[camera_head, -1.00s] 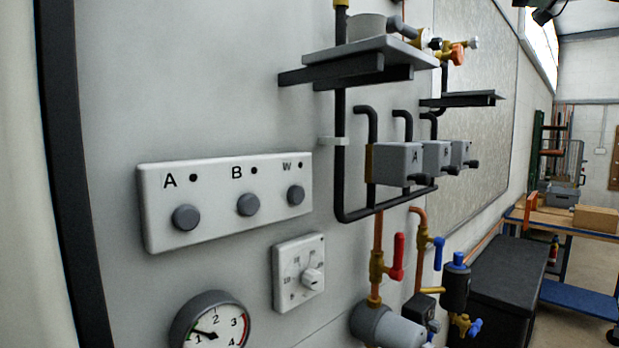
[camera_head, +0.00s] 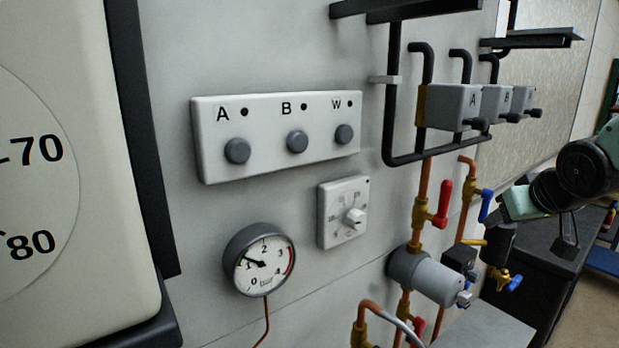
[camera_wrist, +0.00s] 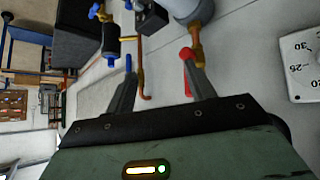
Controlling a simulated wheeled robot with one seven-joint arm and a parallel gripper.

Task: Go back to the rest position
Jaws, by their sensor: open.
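My gripper (camera_wrist: 160,70) is open and empty in the wrist view, its two dark fingers spread apart. A red lever handle (camera_wrist: 187,70) shows by one fingertip and a blue lever handle (camera_wrist: 128,62) by the other; I cannot tell whether they touch. In the head view my arm comes in from the right edge, with the pale green hand in front of the pipework, near the blue lever (camera_head: 486,206). The fingers are hard to make out there. The red lever (camera_head: 442,203) is left of the hand.
A panel with A, B and W buttons (camera_head: 270,161), a dial (camera_head: 336,233) and a pressure gauge (camera_head: 248,280) are on the wall. Grey boxes (camera_head: 452,107) on black pipes and a grey cylinder (camera_head: 426,276) stick out nearby. A dark cabinet (camera_head: 535,300) stands lower right.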

